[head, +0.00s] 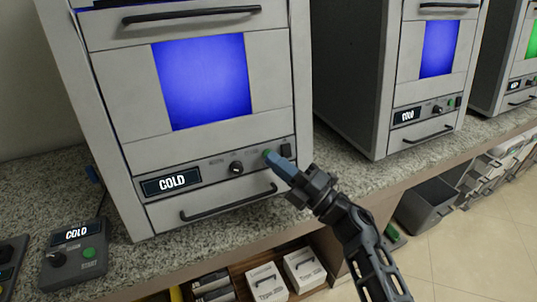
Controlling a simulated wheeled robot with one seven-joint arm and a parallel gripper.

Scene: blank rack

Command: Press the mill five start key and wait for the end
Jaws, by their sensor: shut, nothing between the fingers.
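A large grey mill (110,110) stands on the counter in front of me, with a blue lit window (203,80) and a display (171,183) reading COLD. I cannot read a number on it. Its lower panel has a black knob (236,168), a green key (267,153) and a dark switch (286,150). My gripper (273,161) is shut and empty, its tip at the green key and partly covering it. I cannot tell whether it touches or presses the key.
A small control box (74,257) reading COLD, with a knob and green button, sits on the granite counter (150,266) at left. Similar machines stand right, one with a blue window (439,48), one green. White boxes (267,282) lie below; a grey bin (432,207) stands right.

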